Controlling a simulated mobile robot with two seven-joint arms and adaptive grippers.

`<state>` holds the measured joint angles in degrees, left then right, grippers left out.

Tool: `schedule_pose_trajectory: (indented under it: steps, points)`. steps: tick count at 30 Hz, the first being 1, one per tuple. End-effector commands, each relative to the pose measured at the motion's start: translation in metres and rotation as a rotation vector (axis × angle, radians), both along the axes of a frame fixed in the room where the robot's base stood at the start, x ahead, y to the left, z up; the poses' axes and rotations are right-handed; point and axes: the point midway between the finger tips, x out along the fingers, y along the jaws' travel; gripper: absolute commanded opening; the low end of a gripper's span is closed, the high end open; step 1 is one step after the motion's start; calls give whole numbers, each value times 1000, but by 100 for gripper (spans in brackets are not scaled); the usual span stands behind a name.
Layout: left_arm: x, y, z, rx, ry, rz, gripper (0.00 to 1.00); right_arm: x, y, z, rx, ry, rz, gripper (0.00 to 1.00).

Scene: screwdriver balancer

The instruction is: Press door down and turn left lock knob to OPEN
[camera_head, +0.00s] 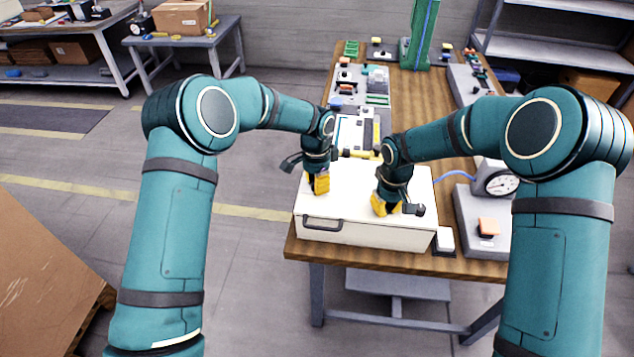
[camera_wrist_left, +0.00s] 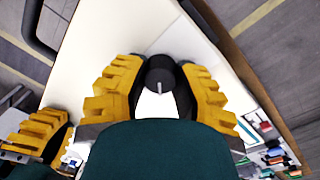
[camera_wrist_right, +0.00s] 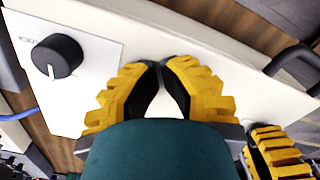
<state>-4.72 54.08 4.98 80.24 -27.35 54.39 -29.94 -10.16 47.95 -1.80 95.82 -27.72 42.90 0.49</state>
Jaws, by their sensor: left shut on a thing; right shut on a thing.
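A white box (camera_head: 375,232) with a black front handle (camera_head: 322,226) sits at the table's near end; its broad white top, apparently the door, also shows in the left wrist view (camera_wrist_left: 100,35). My left gripper (camera_head: 319,190) is shut on a black round knob (camera_wrist_left: 160,76) with a pale pointer line, over the box's left side. My right gripper (camera_head: 384,207) has its fingertips together, low against the white top near the front edge; nothing shows between them. A second black knob (camera_wrist_right: 57,56) sits on a white plate, clear of the right gripper.
The wooden table (camera_head: 405,105) holds several devices behind the box. A small white switch (camera_head: 445,240) sits right beside the box. Both grippers are close together.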

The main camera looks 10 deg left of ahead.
Motion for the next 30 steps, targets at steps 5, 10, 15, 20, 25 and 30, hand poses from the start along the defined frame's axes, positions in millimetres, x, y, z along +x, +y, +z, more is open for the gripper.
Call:
schedule_pose_trajectory:
  steps: [5, 10, 15, 20, 25, 30]
  points:
    - [-1, -1, -1, 1, 1, 165, 0, -2, 0, -2, -1, 6, 1, 0]
    - [0, -1, -1, 0, 0, 326, 0, -2, 0, -2, -1, 6, 1, 0]
    - [0, 0, -1, 1, 0, 478, 0, -2, 0, -2, -1, 6, 0, 0]
    - [0, 0, -1, 0, -1, 598, 0, -2, 0, -2, -1, 6, 0, 0]
    - [0, 0, -1, 1, 0, 696, 0, -2, 0, -2, -1, 6, 0, 0]
    - [0, 1, -1, 2, 0, 759, 0, -2, 0, -2, -1, 6, 0, 0]
